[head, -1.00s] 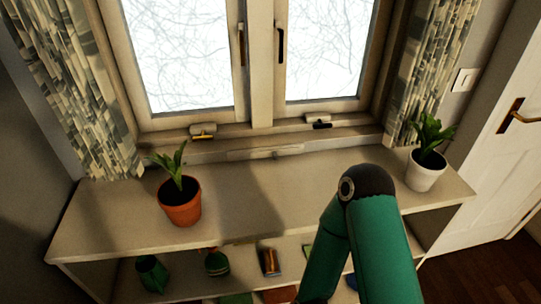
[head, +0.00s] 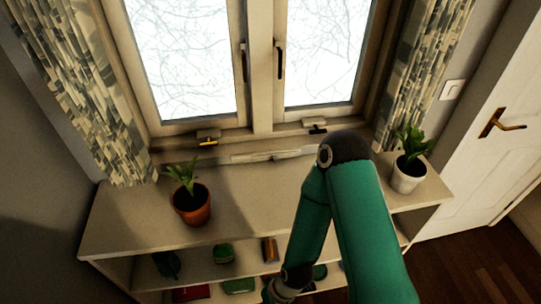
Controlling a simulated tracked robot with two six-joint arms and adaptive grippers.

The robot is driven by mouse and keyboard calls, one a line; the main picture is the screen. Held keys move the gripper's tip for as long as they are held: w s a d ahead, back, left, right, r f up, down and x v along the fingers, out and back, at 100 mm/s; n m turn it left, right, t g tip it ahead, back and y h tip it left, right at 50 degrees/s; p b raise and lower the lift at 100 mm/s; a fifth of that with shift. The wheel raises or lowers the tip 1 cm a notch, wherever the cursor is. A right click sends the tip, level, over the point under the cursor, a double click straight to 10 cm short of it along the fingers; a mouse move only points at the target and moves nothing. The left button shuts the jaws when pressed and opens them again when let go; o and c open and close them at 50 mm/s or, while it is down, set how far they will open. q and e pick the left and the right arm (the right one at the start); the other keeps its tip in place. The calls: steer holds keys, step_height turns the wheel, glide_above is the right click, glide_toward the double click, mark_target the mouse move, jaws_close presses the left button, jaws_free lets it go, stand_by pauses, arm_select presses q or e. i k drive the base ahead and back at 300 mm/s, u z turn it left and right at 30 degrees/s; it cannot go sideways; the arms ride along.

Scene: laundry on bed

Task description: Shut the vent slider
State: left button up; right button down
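A pale strip (head: 272,155) lies along the window sill under the middle of the double window (head: 262,70). It looks like the vent, with a small raised piece on it. Its slider position is too small to tell. My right gripper is out of view below the frame. My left arm and gripper are not in view.
A low shelf unit (head: 135,225) stands under the window. On its top are a plant in a terracotta pot (head: 191,208) at left and one in a white pot (head: 408,177) at right. Small items fill the shelf below. Patterned curtains (head: 85,100) hang beside the window.

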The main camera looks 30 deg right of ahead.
mark_target(274, 157)
steer(key=u, duration=1.05)
steer(key=k, duration=1.25)
steer(key=z, duration=1.1)
steer(key=i, duration=1)
steer(key=z, duration=0.05)
